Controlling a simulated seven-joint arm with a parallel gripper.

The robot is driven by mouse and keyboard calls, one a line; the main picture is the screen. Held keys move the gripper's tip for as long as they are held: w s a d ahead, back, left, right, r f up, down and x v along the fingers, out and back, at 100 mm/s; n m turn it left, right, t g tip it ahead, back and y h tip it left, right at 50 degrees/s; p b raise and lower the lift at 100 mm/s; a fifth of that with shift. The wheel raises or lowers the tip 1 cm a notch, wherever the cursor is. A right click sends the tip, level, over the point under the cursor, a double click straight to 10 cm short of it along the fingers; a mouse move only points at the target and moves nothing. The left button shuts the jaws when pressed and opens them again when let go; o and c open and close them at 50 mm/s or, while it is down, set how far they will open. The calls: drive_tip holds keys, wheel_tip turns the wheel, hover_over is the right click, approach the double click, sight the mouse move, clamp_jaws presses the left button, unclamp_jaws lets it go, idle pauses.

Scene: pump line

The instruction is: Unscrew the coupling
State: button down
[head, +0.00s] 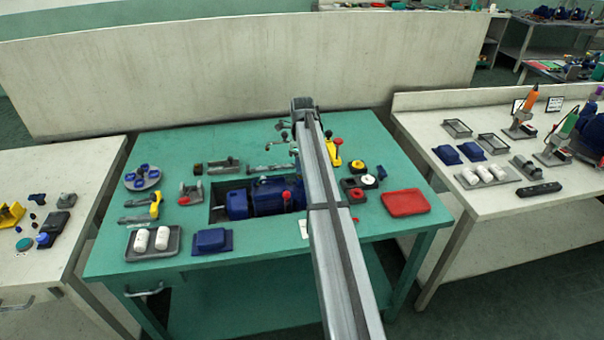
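A blue motor-and-pump unit (265,197) sits in a dark recess in the green bench. My arm crosses in front of its right end and hides part of it. A red knob (286,196) shows beside the arm at that end. I cannot pick out the coupling for certain; it may be small or behind the arm. My arm reaches from the bottom of the head view to the back half of the bench. My gripper's fingers cannot be made out beyond or below the arm's far end.
The green bench (160,205) also carries a tray (128,253) with white cylinders, a blue block (212,240), a round dish (153,183) of blue rings, a yellow-handled tool (156,204) and a red tray (405,203). Pale benches flank it. A pale partition (240,75) stands behind.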

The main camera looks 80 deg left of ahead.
drive_tip(key=n, duration=0.7)
drive_tip(key=c, duration=1.2)
unclamp_jaws()
drive_tip(key=shift+o, duration=0.2)
drive_tip(key=shift+r, duration=0.2)
drive_tip(key=shift+r, duration=2.1)
